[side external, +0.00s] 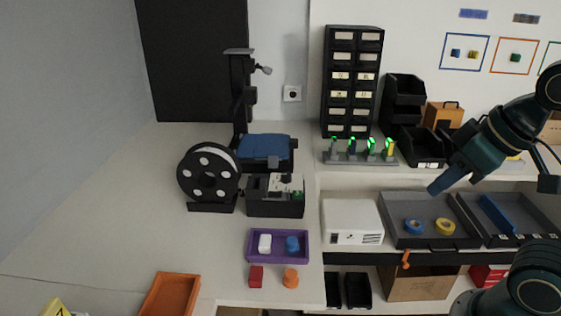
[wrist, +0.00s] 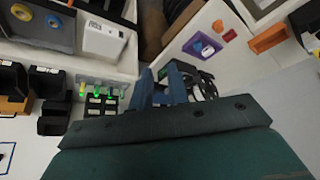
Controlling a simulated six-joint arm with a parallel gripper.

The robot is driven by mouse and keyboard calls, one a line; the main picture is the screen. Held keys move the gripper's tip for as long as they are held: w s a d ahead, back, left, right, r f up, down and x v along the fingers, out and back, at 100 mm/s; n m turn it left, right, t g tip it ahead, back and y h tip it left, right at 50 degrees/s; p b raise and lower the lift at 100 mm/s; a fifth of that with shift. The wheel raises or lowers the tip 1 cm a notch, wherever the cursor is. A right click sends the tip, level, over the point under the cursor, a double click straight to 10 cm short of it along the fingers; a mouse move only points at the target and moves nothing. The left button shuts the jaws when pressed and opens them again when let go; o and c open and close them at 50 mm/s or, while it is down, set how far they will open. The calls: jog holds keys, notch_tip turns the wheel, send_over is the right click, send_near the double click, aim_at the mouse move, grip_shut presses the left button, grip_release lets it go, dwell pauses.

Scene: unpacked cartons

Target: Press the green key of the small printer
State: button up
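The small printer (side external: 275,205) is a dark box with a pale top area, standing on the white counter beside a black spool. A small green spot, which looks like its green key (side external: 297,194), shows at the right of its top. My gripper (side external: 437,186) is up in the air well to the right of the printer, above the grey trays. In the wrist view my gripper's two blue fingers (wrist: 162,78) stand apart with nothing visible between them. The printer is partly hidden behind the fingers there, and I cannot make out its key.
The black spool (side external: 208,176) stands left of the printer. A purple tray (side external: 278,260) with a white and a blue piece lies in front. A white box (side external: 352,222) and a rack with green lights (side external: 360,157) are to the right.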

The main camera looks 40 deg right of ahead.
grip_shut()
dwell(0.4)
jog(key=shift+w, duration=0.1)
dwell(1.0)
jog(key=n+t, duration=0.4)
jog(key=n, duration=0.4)
send_over(301, 195)
notch_tip(301, 195, down, 5)
jog(key=shift+w+r, duration=0.1)
jog(key=shift+f, duration=4.45)
